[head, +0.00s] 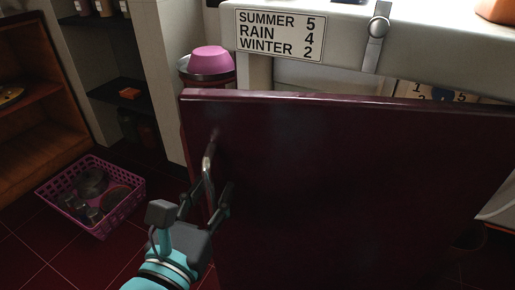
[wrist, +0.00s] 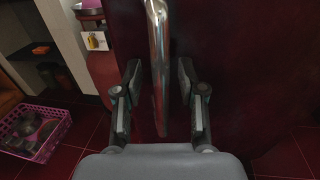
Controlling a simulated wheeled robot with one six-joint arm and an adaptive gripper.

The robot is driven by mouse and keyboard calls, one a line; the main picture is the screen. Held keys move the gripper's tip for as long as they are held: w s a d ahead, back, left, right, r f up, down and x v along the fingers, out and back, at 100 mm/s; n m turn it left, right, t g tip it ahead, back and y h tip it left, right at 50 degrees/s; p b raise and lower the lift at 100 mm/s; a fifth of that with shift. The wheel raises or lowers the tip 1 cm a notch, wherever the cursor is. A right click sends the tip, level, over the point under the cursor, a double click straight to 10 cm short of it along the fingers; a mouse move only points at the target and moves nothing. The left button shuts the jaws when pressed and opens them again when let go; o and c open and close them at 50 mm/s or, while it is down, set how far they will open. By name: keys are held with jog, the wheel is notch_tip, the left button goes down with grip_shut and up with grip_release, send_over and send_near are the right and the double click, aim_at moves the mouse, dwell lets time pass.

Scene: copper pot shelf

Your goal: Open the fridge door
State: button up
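The fridge door (head: 350,180) is a large dark red panel that fills the right of the head view. Its top edge stands in front of a pale counter; I cannot tell how far it is swung. A metal bar handle (head: 208,163) sits near its left edge and runs down the middle of the wrist view (wrist: 159,60). My gripper (head: 207,196) is at the handle's lower part. In the wrist view its two fingers (wrist: 160,90) are apart, one on each side of the bar, with a gap showing on both sides. The fridge's inside is hidden.
A purple basket (head: 124,210) with pots stands on the red tiled floor at left. Shelves (head: 25,100) stand behind it. A pink bowl (head: 210,60) rests beyond the door's left corner. A sign (head: 280,35) with words and numbers hangs on the counter front.

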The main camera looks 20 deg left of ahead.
aim_at(215, 128)
notch_tip(215, 128, up, 10)
dwell(0.7)
dwell(0.4)
